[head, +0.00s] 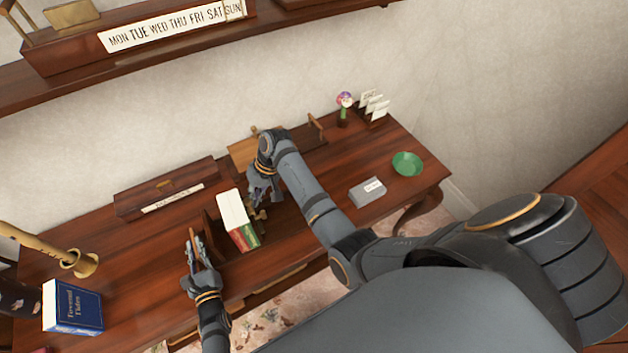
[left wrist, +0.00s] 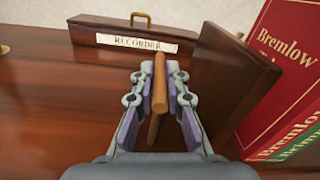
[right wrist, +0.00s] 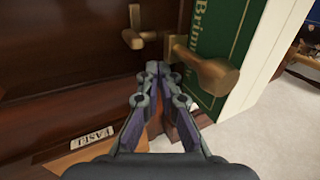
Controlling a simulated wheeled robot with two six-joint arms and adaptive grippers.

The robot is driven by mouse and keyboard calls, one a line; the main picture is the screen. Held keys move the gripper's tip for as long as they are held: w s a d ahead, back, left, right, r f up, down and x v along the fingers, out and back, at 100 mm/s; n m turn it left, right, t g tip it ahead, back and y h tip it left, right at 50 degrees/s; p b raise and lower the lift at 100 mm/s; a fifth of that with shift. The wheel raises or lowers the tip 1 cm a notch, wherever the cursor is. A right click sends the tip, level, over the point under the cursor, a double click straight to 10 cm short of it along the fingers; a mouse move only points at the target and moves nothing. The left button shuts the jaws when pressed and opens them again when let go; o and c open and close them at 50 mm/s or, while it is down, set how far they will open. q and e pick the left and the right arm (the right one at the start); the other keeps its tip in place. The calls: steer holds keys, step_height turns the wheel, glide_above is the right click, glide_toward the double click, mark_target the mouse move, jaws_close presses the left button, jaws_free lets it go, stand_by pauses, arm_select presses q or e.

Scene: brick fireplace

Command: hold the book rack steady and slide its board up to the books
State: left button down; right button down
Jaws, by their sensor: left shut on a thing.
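The book rack stands on the desk in the head view, with its dark end board (head: 213,232) left of a red book and a green book (head: 240,232). In the left wrist view my left gripper (left wrist: 158,85) is shut on a light wooden peg (left wrist: 160,95) beside the dark end board (left wrist: 225,80); the red book (left wrist: 290,50) is behind it. My right gripper (head: 262,192) is at the right side of the books. My arm partly hides the rack's right side.
A long dark box labelled recorder (head: 165,190) lies behind the rack. A blue book (head: 73,307) and a brass candlestick-like piece (head: 78,262) are at left. A grey box (head: 367,191) and green bowl (head: 407,164) are at right.

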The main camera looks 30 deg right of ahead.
steer(key=shift+w+a, duration=0.1)
steer(key=shift+a, duration=1.9)
